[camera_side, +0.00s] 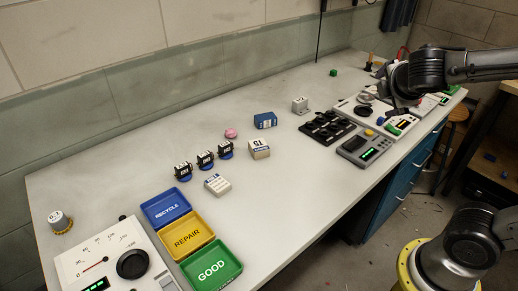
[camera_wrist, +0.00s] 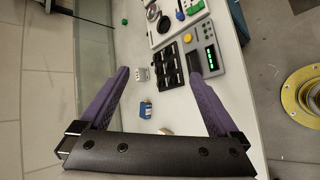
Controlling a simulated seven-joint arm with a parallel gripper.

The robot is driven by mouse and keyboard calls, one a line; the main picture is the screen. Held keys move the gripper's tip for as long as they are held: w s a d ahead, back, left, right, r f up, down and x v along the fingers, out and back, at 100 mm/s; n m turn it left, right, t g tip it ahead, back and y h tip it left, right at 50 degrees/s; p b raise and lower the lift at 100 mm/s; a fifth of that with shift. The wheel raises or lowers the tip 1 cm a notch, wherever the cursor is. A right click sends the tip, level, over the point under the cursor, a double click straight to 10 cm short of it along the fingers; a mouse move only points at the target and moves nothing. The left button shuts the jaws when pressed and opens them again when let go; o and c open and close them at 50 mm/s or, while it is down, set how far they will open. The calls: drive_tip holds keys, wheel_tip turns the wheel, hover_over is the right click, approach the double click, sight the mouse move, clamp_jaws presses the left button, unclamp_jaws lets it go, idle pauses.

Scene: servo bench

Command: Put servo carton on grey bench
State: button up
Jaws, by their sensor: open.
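Several small cartons stand on the light grey bench (camera_side: 320,150); I cannot tell which is the servo carton. A blue carton (camera_side: 265,120) lies mid-bench and also shows in the wrist view (camera_wrist: 146,109). A white carton (camera_side: 259,148) with dark print is just in front of it; its top edge peeks above my gripper body in the wrist view (camera_wrist: 165,131). A white carton with a blue label (camera_side: 217,184) lies further left. My gripper (camera_wrist: 159,72) is open, its purple fingers apart with nothing held. It is above the bench's right part in the side view.
Blue (camera_side: 166,207), yellow (camera_side: 187,236) and green (camera_side: 211,264) trays stand front left beside a dial meter (camera_side: 110,265). Three black servos (camera_side: 205,160) stand mid-bench. A grey block (camera_side: 300,105), black tray (camera_side: 327,127) and grey meter (camera_side: 364,148) are right. Bench between is clear.

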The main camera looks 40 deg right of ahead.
sight(261, 148)
drive_tip(key=w+a+f+n+t, duration=0.3)
drive_tip(key=w+a+n, duration=0.1)
drive_tip(key=w+n, duration=0.25)
drive_tip(key=w+a+f+n+t, duration=0.2)
drive_tip(key=w+a+f+n, duration=0.15)
drive_tip(key=w+n, duration=0.35)
drive_tip(key=a+f+n+y, duration=0.1)
drive_tip(key=a+f+n, duration=0.1)
drive_tip(key=a+f, duration=0.1)
drive_tip(key=w+a+f+n+y, duration=0.1)
drive_tip(key=a+f+n, duration=0.1)
drive_tip(key=a+f, duration=0.2)
drive_tip(key=w+a+f+n+t+y, duration=0.1)
drive_tip(key=a+f+n+y, duration=0.1)
drive_tip(key=f, duration=0.4)
drive_tip(key=shift+w+a+f+n, duration=0.15)
drive_tip(key=shift+a+n, duration=0.1)
drive_tip(key=shift+a, duration=0.35)
drive_tip(key=shift+a+f+n, duration=0.1)
drive_tip(key=shift+a+n, duration=0.1)
drive_tip(key=shift+a, duration=0.35)
drive_tip(key=x, duration=1.3)
drive_tip(key=shift+w+d+r, duration=0.15)
drive_tip(key=shift+w+d, duration=0.1)
drive_tip(key=shift+w, duration=0.05)
drive_tip(key=c, duration=1.4)
clamp_jaws()
